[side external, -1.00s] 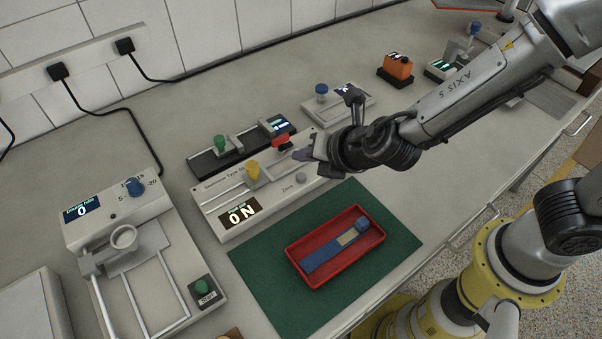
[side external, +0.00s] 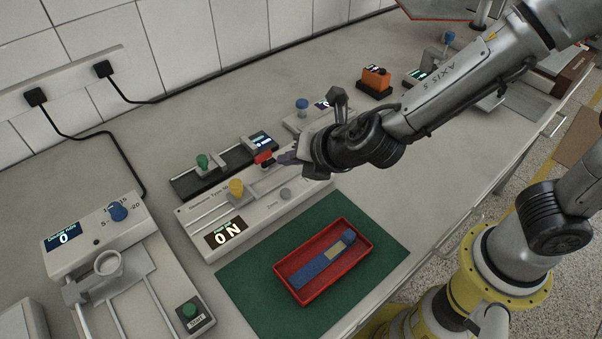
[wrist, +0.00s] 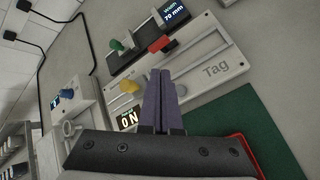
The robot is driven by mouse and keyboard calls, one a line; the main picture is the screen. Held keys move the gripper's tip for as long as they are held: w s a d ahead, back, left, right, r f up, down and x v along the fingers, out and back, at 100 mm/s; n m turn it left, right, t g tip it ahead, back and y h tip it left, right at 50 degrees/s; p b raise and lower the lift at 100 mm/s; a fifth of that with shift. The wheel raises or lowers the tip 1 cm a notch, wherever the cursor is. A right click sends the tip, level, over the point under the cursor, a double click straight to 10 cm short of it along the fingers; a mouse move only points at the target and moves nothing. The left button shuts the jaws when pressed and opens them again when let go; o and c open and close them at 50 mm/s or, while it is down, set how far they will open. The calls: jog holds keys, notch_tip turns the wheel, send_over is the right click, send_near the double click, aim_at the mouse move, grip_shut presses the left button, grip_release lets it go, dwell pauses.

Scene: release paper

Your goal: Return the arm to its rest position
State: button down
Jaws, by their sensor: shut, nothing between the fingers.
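My gripper (side external: 287,158) is shut and empty. It hangs over the right part of a white device (side external: 207,215) with a yellow knob (side external: 236,187), a red knob (side external: 263,157) and a display reading "0 N". In the wrist view the two purple fingers of my gripper (wrist: 160,85) lie side by side with nothing held, pointing toward the same device, with its word "Tag" showing. I cannot tell whether the fingertips touch the device.
A red tray (side external: 364,259) with a blue strip-like object (side external: 318,262) in it sits on a green mat (side external: 240,290). A black slide device (side external: 182,187) with a green knob stands behind. A counter device (side external: 90,233) with a start button is at left. An orange block (side external: 376,77) stands farther back.

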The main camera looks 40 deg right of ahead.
jog(key=s+d+r+m+t+h, duration=0.1)
jog(key=d+r+m+h, duration=0.1)
jog(key=d+r+m, duration=0.65)
jog(key=s+d+r+m+h, duration=0.1)
jog(key=d+r+m+h, duration=0.15)
jog(key=d+r, duration=0.65)
jog(key=s+d+f+m+g, duration=0.2)
jog(key=s+d+m, duration=0.7)
jog(key=s+d, duration=0.1)
jog(key=s+a+f+m+g+y, duration=0.2)
jog(key=s+a+f+m+y, duration=0.2)
jog(key=s, duration=0.5)
jog(key=a+f+m, duration=0.1)
jog(key=a+m, duration=0.1)
jog(key=m, duration=0.1)
jog(key=shift+s+a+m+g, duration=0.2)
jog(key=shift+m+g, duration=0.1)
jog(key=shift+m, duration=0.1)
